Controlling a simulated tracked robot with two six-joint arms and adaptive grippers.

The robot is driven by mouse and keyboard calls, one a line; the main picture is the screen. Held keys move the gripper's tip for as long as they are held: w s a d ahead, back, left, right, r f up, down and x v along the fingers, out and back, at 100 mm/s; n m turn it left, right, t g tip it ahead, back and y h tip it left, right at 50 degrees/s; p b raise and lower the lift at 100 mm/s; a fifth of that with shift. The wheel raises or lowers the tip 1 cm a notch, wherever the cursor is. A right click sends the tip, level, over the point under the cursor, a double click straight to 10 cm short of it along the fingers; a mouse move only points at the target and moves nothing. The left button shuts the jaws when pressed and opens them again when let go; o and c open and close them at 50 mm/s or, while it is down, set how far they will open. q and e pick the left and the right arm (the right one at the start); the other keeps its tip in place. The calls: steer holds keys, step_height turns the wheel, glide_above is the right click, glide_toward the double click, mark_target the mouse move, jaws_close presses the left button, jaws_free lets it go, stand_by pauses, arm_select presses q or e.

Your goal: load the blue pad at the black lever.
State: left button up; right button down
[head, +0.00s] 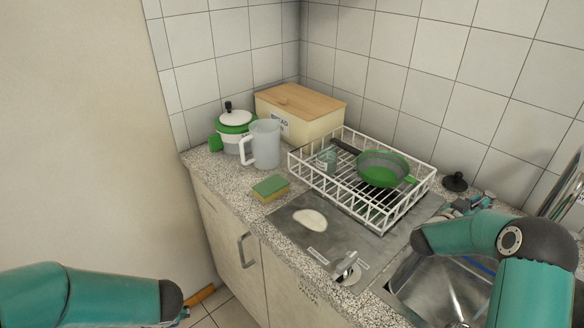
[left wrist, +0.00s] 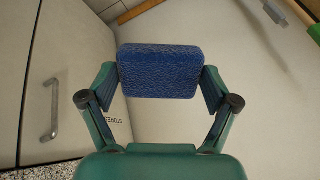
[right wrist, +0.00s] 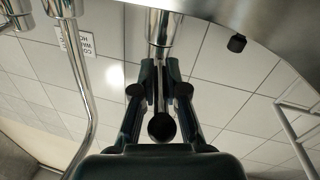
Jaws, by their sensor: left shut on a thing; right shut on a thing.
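The blue pad (left wrist: 160,71), a textured rounded block, is held between the fingertips of my left gripper (left wrist: 160,80) in the left wrist view. In the head view only a sliver of that gripper shows at the bottom edge, and the pad is not visible. My right gripper (right wrist: 160,78) is closed around a slim part below a chrome cylinder (right wrist: 160,28) in the right wrist view. A dark round end (right wrist: 161,127), likely of the black lever, shows between its fingers. In the head view my right gripper (head: 474,203) is at the back of the sink, partly behind my arm.
The sink basin (head: 440,292) is at the lower right. A white dish rack (head: 309,177) with a green pan (head: 383,168) stands on the drainer. A green-yellow sponge (head: 270,188), a jug (head: 265,143), a pot and a bread box (head: 312,122) occupy the counter. A black knob-like object (head: 455,182) stands behind the sink.

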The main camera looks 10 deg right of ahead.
steer(key=shift+w+r, duration=0.15)
steer(key=c, duration=1.2)
jaws_free()
steer(key=shift+a, duration=0.1)
steer(key=v, duration=1.2)
